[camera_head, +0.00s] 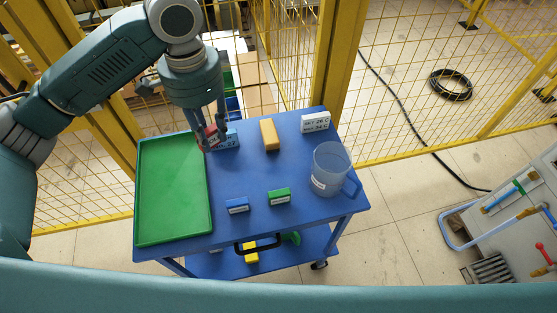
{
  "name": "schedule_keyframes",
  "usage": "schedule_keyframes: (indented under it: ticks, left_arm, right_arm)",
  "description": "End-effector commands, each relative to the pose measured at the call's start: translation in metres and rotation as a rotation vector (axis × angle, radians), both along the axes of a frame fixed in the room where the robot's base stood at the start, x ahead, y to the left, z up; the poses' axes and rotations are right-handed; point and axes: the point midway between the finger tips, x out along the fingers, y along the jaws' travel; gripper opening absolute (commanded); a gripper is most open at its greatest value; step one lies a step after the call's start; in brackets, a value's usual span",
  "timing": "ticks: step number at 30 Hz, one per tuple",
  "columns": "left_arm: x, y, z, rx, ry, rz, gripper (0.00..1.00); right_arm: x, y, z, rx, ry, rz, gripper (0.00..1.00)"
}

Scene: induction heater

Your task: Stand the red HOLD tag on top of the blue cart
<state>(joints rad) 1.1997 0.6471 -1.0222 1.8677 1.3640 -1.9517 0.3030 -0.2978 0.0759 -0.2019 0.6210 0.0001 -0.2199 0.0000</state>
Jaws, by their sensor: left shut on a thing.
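The blue cart (258,185) stands in the middle of the view, with a flat blue top. My left gripper (211,138) reaches down over the far left part of the cart top. It is shut on the red HOLD tag (210,136), a small red piece with pale lettering, partly hidden by the fingers. The tag is just at or above the cart top; I cannot tell whether it touches. My right gripper is out of view.
On the cart top are a green tray (174,240), a light-blue labelled block (231,138) close beside the gripper, a yellow block (269,134), a white display (316,122), a clear jug (330,168), a blue tag (237,206) and a green tag (279,197). The middle is clear.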

Motion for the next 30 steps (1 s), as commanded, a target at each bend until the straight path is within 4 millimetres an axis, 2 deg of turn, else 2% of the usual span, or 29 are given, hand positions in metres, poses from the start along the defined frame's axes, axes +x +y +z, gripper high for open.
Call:
schedule_keyframes:
  ticks: [3,5,8,13,17,27,30]
  left_arm:
    - [0.019,-0.008,0.005,-0.003,0.005,-0.209,0.0]
    - [0.026,-0.011,0.006,-0.002,0.003,-0.298,0.0]
    - [0.033,-0.014,0.006,-0.002,0.003,-0.407,0.0]
    - [0.037,-0.016,-0.002,-0.001,0.003,-0.491,0.0]
    - [0.036,-0.015,-0.03,0.0,0.007,-0.497,0.0]
    - [0.036,-0.014,-0.118,0.002,0.005,-0.495,0.0]
    - [0.036,-0.014,-0.137,0.001,0.003,-0.495,0.0]
  right_arm:
    - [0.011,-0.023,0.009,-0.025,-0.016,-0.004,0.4]
    - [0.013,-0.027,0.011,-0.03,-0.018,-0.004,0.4]
    - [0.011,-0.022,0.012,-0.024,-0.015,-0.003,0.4]
    - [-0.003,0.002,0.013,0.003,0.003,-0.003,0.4]
    - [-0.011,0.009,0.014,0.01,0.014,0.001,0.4]
    - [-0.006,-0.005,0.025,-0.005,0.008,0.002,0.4]
    - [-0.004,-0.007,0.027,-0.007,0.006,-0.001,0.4]
